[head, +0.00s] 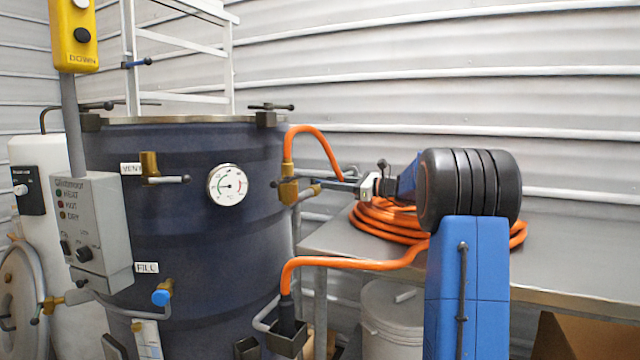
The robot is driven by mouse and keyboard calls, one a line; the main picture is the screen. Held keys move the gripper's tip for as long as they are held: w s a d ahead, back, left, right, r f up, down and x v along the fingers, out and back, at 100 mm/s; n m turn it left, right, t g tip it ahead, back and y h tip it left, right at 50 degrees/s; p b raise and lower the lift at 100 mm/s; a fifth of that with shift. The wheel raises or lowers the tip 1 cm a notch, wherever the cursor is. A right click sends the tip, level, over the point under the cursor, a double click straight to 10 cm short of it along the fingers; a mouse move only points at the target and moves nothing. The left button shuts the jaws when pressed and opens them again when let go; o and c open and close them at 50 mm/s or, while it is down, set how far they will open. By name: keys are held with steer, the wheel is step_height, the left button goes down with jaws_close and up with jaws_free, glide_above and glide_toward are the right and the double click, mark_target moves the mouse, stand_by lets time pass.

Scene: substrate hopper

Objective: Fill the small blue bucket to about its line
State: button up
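No small blue bucket shows in the head view. My gripper (328,185) reaches left from my blue and black arm, over the bench. Its dark fingers point at a brass fitting (289,190) on the right side of a large dark blue tank (200,260). The fingertips overlap the fitting's side in the picture; I cannot tell whether they touch or grip it. An orange hose (318,135) arches from the top of this fitting and passes behind the fingers.
A coiled orange hose (385,222) lies on the grey bench (560,255); its lower run (340,261) ends in a black nozzle in a holder by the tank. A lidded white bucket (392,315) stands below. A fill valve (162,297), gauge (227,185) and control box (92,225) are left.

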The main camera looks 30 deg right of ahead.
steer(key=shift+x, duration=2.4)
jaws_close()
